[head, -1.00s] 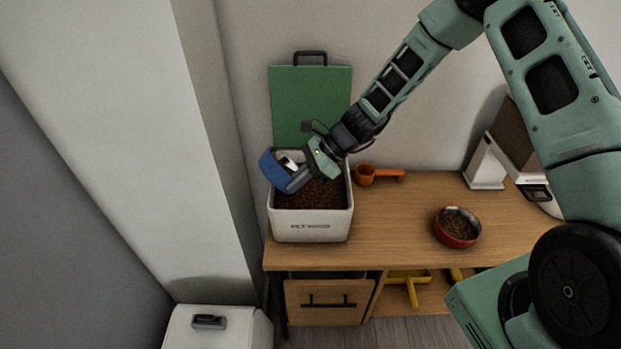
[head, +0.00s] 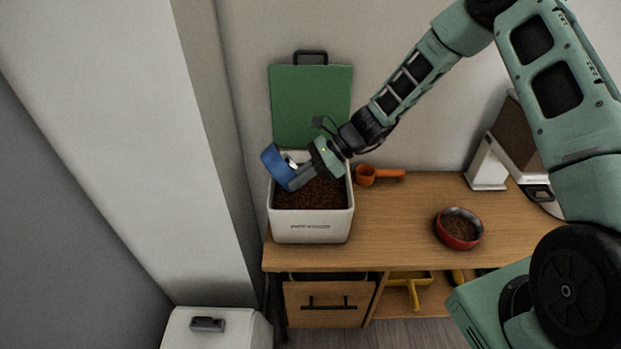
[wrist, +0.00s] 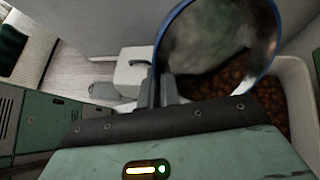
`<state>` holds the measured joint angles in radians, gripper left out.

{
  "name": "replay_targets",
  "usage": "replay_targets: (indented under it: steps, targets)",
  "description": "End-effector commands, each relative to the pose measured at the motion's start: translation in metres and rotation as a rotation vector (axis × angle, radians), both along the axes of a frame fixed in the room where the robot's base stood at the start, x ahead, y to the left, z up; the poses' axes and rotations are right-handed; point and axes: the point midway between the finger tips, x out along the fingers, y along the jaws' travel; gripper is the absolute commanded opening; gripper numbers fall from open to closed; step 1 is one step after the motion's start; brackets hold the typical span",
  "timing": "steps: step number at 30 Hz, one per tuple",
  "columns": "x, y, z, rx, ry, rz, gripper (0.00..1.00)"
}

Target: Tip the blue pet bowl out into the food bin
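The blue pet bowl (head: 275,166) is tilted on its side over the left part of the food bin (head: 312,233). My gripper (head: 292,179) is shut on the bowl's rim and holds it at the bin's upper left. In the wrist view the blue bowl (wrist: 222,40) shows a grey inside that looks empty, though part of it is dark. The bin is white, open and holds brown kibble, which also shows in the wrist view (wrist: 272,98). Its green lid (head: 311,100) stands upright behind it.
A red bowl of kibble (head: 458,228) and an orange scoop (head: 379,174) are on the wooden counter (head: 400,215). A white dispenser (head: 490,162) stands at the back right. A white lidded container (head: 215,330) is on the floor at the lower left.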

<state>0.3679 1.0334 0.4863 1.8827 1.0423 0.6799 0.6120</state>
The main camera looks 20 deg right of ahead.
Motion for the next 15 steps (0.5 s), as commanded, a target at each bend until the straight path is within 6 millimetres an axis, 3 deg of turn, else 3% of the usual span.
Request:
replay_targets:
  steps: [15]
  targets:
    - [0.0009, -0.0038, 0.0020, 0.070, 0.008, -0.001, 0.00]
